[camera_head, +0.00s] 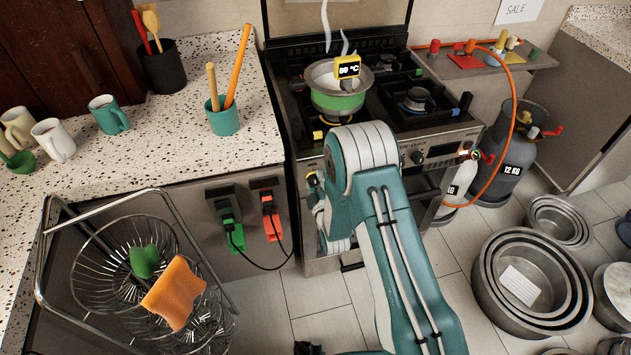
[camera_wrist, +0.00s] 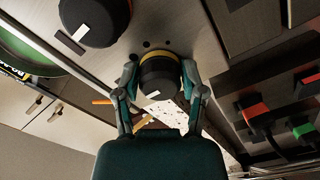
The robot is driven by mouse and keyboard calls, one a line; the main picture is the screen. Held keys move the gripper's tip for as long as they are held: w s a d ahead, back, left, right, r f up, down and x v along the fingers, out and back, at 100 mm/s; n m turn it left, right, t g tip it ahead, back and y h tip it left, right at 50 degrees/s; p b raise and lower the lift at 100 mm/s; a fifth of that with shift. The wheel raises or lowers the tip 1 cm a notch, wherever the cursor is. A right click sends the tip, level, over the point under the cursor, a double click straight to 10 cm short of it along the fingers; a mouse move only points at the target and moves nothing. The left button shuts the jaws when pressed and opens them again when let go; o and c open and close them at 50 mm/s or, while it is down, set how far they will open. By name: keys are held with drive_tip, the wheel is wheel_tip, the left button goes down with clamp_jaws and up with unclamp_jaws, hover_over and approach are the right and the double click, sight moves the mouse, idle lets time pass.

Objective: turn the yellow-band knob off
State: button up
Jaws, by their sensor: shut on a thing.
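The yellow-band knob (camera_wrist: 160,75) is a black round knob with a yellow ring at its base, on the metal stove front in the wrist view. A white mark shows on its face, toward the lower side. My gripper (camera_wrist: 160,82) has one finger on each side of it, closed onto its sides. In the head view my arm covers most of the gripper and knob at the left end of the stove front (camera_head: 437,136). A green pot (camera_head: 338,101) steams on the front left burner under a yellow temperature display, with a yellowish glow below it.
Another black knob (camera_wrist: 95,20) with a white mark sits close beside the gripped one. A wire rack (camera_head: 105,265) with a sponge (camera_head: 173,293) stands at the lower left. Steel pots (camera_head: 530,280) and a gas cylinder (camera_head: 505,155) occupy the floor at right.

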drive_tip(key=shift+a, duration=0.15)
drive_tip(key=o, duration=1)
drive_tip(key=shift+o, duration=0.7)
drive_tip(key=shift+a+f, duration=0.1)
drive_tip(key=shift+s+d, duration=0.2)
drive_tip(key=shift+s, duration=0.05)
drive_tip(key=v, duration=1.1)
drive_tip(key=shift+s, duration=0.2)
